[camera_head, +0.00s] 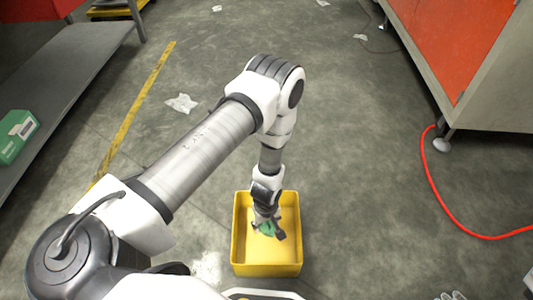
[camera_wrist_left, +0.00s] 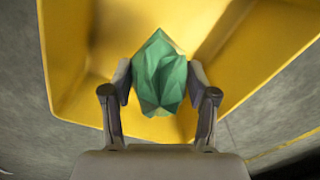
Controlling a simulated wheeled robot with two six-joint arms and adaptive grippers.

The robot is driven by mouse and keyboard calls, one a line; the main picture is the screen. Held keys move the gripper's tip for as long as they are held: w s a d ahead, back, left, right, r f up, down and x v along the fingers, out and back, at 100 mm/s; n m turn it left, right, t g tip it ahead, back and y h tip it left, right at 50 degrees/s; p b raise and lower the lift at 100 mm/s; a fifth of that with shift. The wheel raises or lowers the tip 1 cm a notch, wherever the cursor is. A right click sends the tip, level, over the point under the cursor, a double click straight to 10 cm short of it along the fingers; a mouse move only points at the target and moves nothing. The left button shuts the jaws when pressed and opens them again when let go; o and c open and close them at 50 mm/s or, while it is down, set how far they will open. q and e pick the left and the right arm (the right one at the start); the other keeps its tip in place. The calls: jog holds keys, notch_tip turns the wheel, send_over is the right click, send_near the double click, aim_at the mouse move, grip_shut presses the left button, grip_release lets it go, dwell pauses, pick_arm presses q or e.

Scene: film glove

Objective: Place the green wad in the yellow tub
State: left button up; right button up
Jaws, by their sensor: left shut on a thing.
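The green wad (camera_wrist_left: 159,75) is a crumpled, faceted lump between the two fingers of my left gripper (camera_wrist_left: 160,88). In the head view the left gripper (camera_head: 268,226) points down over the yellow tub (camera_head: 267,269), with the green wad (camera_head: 267,229) at its tips. The gripper is shut on the wad. The yellow tub (camera_wrist_left: 67,60) fills much of the wrist view behind the wad. I cannot tell whether the wad touches the tub's floor.
A grey shelf (camera_head: 70,75) with a green box (camera_head: 16,134) stands at the left. A red and grey cabinet (camera_head: 470,70) stands at the right, with a red hose (camera_head: 436,188) on the floor. White scraps (camera_head: 181,103) lie about. The floor around the tub is mostly free.

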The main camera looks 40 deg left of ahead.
pick_arm(q)
notch_tip(320, 180, down, 9)
jog(key=b, duration=0.4)
jog(key=shift+r, duration=0.15)
jog(key=shift+f, duration=0.2)
jog(key=shift+r, duration=0.2)
jog(key=shift+c, duration=0.5)
jog(key=shift+f, duration=0.15)
jog(key=o, duration=1.3)
jog(key=shift+c, duration=0.2)
